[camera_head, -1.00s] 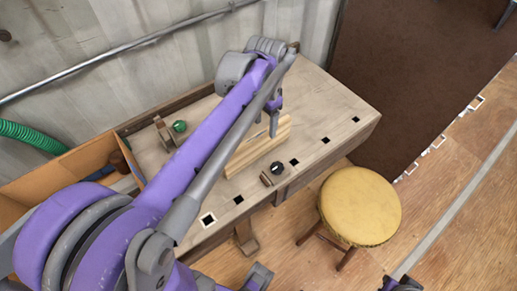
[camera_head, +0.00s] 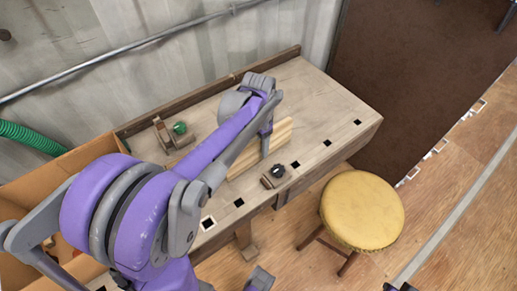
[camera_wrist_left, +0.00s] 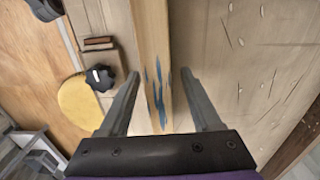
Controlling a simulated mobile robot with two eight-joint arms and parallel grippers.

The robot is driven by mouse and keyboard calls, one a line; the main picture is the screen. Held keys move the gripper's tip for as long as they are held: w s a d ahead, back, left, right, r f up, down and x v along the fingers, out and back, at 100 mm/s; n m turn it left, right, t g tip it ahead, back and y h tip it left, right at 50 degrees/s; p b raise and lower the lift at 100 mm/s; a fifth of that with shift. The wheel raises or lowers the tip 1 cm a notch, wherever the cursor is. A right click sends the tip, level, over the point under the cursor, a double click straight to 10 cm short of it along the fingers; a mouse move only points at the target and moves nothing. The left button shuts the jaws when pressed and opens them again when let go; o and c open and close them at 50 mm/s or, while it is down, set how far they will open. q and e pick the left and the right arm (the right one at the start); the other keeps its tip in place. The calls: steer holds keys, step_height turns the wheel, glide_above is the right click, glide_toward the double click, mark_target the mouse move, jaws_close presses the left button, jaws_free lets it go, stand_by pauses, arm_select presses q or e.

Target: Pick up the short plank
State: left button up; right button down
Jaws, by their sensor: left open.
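The short plank (camera_head: 283,131) is a pale strip of wood on the workbench, partly hidden behind my left arm and gripper in the head view. In the left wrist view the plank (camera_wrist_left: 155,60) runs away from the gripper and has blue paint marks near its close end. My left gripper (camera_head: 265,146) points down at the plank's middle. In the left wrist view its fingers (camera_wrist_left: 160,77) are spread, one on each side of the plank, with gaps showing. I cannot tell how far down they reach. My right gripper is not clearly seen.
The workbench (camera_head: 310,95) has a row of square holes along its front. A black-knobbed clamp (camera_head: 274,176) stands just in front of the plank. A green-knobbed one (camera_head: 178,129) is at the back left. A yellow stool (camera_head: 362,210) stands at the front right.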

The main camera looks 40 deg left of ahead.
arm_select(q)
steer(key=shift+f, duration=0.15)
jaws_close()
stand_by(0.4)
